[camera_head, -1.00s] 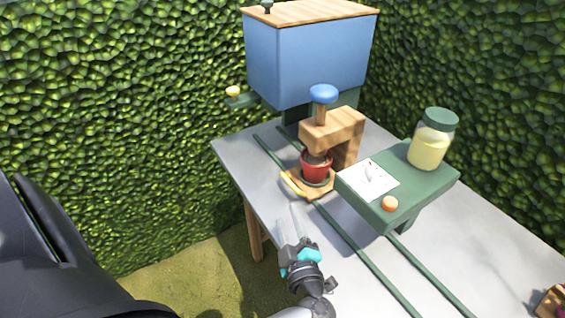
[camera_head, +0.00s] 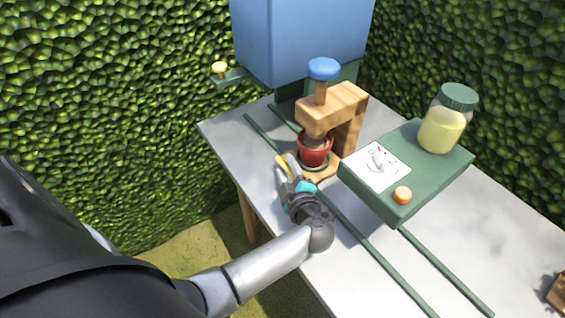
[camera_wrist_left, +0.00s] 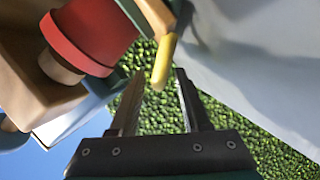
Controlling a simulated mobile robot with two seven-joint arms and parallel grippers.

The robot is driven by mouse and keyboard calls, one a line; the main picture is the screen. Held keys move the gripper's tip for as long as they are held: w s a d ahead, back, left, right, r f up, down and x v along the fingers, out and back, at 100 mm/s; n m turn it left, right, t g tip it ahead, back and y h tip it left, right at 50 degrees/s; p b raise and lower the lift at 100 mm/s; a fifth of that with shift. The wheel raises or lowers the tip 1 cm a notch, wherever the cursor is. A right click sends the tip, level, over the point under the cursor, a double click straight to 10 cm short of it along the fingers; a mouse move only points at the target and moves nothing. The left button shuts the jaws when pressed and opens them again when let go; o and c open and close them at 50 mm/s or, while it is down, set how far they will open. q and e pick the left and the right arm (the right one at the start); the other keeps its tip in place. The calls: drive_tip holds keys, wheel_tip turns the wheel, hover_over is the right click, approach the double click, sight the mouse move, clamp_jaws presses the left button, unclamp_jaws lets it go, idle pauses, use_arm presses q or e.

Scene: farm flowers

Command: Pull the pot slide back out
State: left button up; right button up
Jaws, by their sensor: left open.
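The pot slide is a wooden plate (camera_head: 318,174) on green rails, with a yellow handle (camera_head: 281,163) at its near left edge. A red pot (camera_head: 314,150) stands upright on it, under the wooden press with a blue knob (camera_head: 323,69). My left gripper (camera_head: 286,168) is open at the handle. In the left wrist view the yellow handle (camera_wrist_left: 163,61) reaches between the tips of my open fingers (camera_wrist_left: 160,78), and the red pot (camera_wrist_left: 92,36) is at upper left. Whether a finger touches the handle I cannot tell. My right gripper is not in view.
A green box (camera_head: 413,181) with a dial card (camera_head: 377,165), an orange button (camera_head: 402,195) and a jar (camera_head: 441,128) stands right of the press. A blue bin (camera_head: 300,40) stands behind. Green rails (camera_head: 365,240) run along the grey table (camera_head: 460,240), whose near right part is mostly clear.

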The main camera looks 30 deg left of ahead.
sight(283, 159)
use_arm(q)
drive_tip(key=shift+b+x, duration=0.35)
drive_tip(key=shift+x, duration=1.6)
drive_tip(key=shift+w+r, duration=0.1)
drive_tip(key=c, duration=0.7)
clamp_jaws()
